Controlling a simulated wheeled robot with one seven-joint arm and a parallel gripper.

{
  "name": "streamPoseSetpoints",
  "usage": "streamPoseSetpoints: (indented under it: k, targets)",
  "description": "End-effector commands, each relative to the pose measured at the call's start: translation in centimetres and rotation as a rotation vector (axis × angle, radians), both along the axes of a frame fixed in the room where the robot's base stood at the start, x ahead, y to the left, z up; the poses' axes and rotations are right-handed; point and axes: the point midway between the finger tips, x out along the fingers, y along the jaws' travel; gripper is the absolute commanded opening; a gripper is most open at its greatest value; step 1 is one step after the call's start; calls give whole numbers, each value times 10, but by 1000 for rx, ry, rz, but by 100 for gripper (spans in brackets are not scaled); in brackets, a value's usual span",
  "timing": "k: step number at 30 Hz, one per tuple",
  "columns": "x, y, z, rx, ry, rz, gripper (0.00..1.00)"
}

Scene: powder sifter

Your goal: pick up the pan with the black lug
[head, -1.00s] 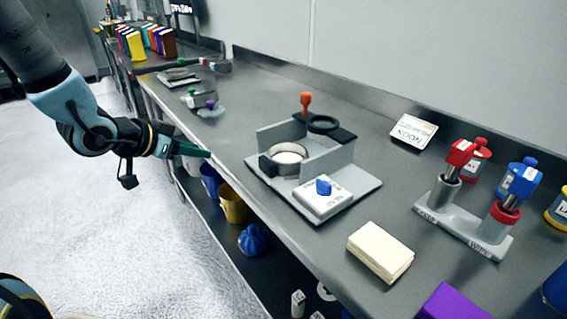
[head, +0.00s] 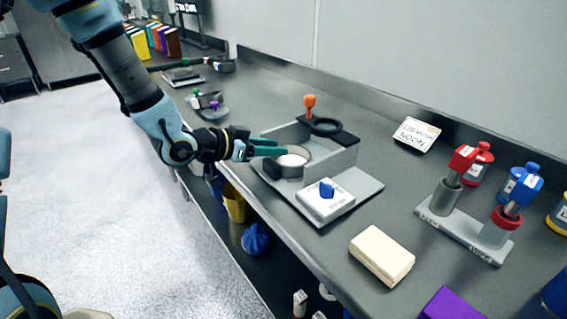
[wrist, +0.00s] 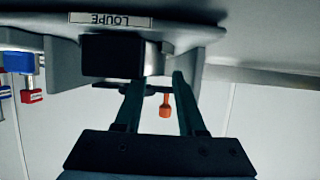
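The shallow round pan (head: 296,161) sits in the grey sifter stand (head: 345,165), between its walls. Its black lug (head: 270,168) faces the table's front edge. In the wrist view a black block (wrist: 112,55), which looks like the lug, fills the upper middle, close to the fingers. My gripper (head: 279,148) has its teal fingers extended over the front left side of the stand, near the pan and lug. In the wrist view my gripper (wrist: 156,82) is open, with a gap between the fingertips and nothing held. Contact with the lug cannot be told.
A white box with a blue knob (head: 326,192) stands at the stand's front. Dishes with green and purple knobs (head: 213,108) lie farther left. A cream block (head: 382,255) is nearer.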

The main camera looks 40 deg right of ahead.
Motion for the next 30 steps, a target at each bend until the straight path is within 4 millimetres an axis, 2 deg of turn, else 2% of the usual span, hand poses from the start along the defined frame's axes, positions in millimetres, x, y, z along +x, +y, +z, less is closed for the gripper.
streamPoseSetpoints:
  k: [4,12,22,30]
  targets:
    - [-1,-15,-5,0,0,-1,39]
    - [-1,-17,-7,1,-1,1,39]
    - [-1,-17,-7,1,-1,1,2]
    - [-1,-17,-7,1,-1,1,0]
